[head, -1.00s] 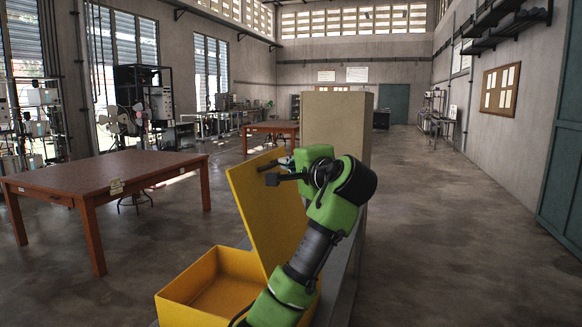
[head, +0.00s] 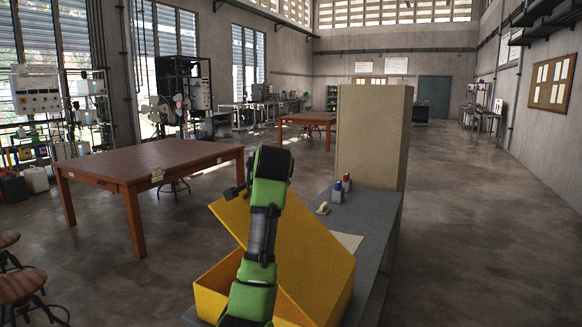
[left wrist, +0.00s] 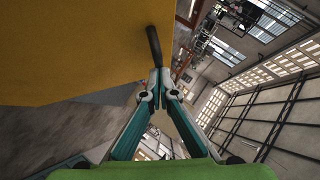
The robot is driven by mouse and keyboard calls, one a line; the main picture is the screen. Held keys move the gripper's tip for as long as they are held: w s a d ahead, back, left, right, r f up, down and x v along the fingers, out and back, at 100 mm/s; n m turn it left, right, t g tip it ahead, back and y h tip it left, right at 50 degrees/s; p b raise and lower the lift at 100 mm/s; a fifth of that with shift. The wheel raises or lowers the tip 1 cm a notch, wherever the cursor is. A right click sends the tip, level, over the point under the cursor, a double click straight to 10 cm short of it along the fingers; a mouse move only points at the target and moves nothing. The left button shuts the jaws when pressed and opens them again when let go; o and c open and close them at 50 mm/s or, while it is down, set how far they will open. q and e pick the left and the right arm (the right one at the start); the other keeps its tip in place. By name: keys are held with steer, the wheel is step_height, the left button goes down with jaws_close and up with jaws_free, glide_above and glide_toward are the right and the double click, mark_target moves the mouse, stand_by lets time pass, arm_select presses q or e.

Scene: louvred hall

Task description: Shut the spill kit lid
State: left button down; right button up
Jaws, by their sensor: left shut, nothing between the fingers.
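The yellow spill kit box (head: 211,290) stands at the bottom of the head view, and its inside shows at the left. Its yellow lid (head: 305,240) is partly open, tilted over the box. My green left arm crosses in front of both and hides part of them. In the left wrist view the lid's flat face (left wrist: 70,50) fills the upper left, with a dark handle (left wrist: 154,45) at its edge. My left gripper (left wrist: 160,76) is shut and empty, its fingertips at the handle's lower end; contact is unclear. My right gripper is not in view.
A grey bench (head: 378,215) behind the box holds a blue-topped item (head: 337,193), a red-topped item (head: 347,182), a small cream item (head: 323,208) and a sheet (head: 348,241). A tan block (head: 372,135) stands behind. A brown table (head: 150,160) is left; floor is clear right.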

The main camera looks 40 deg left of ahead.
arm_select(q)
steer(key=s+a+f+n+h, duration=0.1)
steer(key=a+f+h, duration=0.1)
steer(key=a+f, duration=0.2)
steer(key=s+a+f+n+h, duration=0.1)
steer(key=a+f, duration=0.3)
steer(key=f, duration=0.7)
steer(key=s+a+f+n+h+b, duration=0.1)
steer(key=a+f+h, duration=0.2)
steer(key=f, duration=0.5)
steer(key=shift+a+n+t, duration=0.3)
steer(key=shift+a, duration=0.55)
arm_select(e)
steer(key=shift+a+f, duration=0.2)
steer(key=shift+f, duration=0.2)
